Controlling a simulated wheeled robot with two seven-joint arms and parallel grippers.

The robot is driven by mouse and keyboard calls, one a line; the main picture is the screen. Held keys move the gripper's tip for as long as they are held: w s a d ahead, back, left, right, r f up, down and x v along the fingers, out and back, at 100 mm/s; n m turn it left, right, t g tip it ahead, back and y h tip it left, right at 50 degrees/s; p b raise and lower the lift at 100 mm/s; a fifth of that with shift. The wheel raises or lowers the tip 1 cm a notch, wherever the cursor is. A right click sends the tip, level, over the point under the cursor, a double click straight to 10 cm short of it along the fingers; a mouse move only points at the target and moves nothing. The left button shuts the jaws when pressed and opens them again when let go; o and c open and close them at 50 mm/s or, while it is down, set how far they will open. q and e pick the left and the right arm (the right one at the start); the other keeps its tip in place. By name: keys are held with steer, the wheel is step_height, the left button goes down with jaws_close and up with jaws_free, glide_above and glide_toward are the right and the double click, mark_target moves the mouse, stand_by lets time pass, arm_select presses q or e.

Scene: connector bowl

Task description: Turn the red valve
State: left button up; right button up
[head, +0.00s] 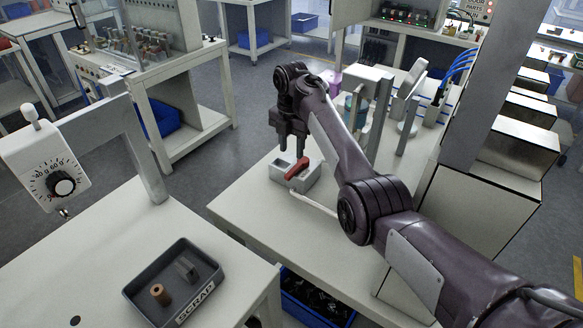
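The red valve (296,170) is a small red lever handle on a pale grey block-shaped fitting (305,182) on the workbench in the middle of the view. The lever lies slanted, its near end to the lower left and its far end to the upper right. My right gripper (292,153) points down just above the lever's upper end. Its two dark fingers are apart with a gap between them, and it is open. I cannot tell whether a finger touches the lever. My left gripper is not in view.
A pale pipe (322,208) runs along the bench from the fitting. At left, a scrap tray (208,258) holds a brown cylinder (160,294) and a grey piece, near a dial gauge (61,185). A blue bin (312,300) sits below. The bench's front left is clear.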

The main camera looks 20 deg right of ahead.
mark_target(292, 170)
step_height(292, 170, down, 7)
steer(key=shift+f+p, duration=0.2)
steer(key=shift+p, duration=0.3)
steer(key=shift+s, duration=0.1)
jaws_close()
